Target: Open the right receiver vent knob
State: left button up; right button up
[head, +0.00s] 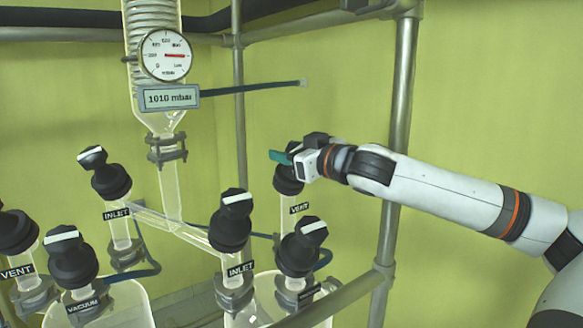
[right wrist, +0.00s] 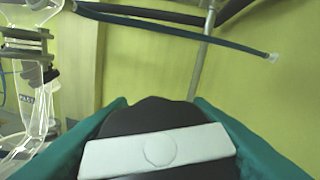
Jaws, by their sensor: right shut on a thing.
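The right receiver vent knob (head: 288,181) is black and stands above a "VENT" label in the head view, its top partly hidden by my right gripper (head: 281,157). In the right wrist view the knob (right wrist: 152,115) fills the lower middle, with a broad white bar across its top, slightly tilted. The teal fingers of my right gripper (right wrist: 160,104) lie along both sides of the knob and are shut on it. My left gripper is in neither view.
Black inlet knobs (head: 230,220) and a vacuum knob (head: 303,247) stand close by on the glassware. A gauge above a display (head: 171,97) reading 1010 mbar hangs on the column. A metal post (head: 400,110) rises behind my right arm.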

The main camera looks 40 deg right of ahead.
jog(key=shift+a+n+y, duration=0.15)
jog(key=shift+n+y, duration=0.35)
jog(key=shift+y, duration=0.1)
jog(key=o, duration=1)
jog(key=shift+s+f+b, duration=0.1)
jog(key=shift+s+b, duration=0.3)
jog(key=shift+b, duration=0.15)
jog(key=s+b, duration=0.3)
jog(key=s, duration=0.3)
jog(key=shift+s+d+r, duration=0.25)
jog(key=shift+s, duration=0.15)
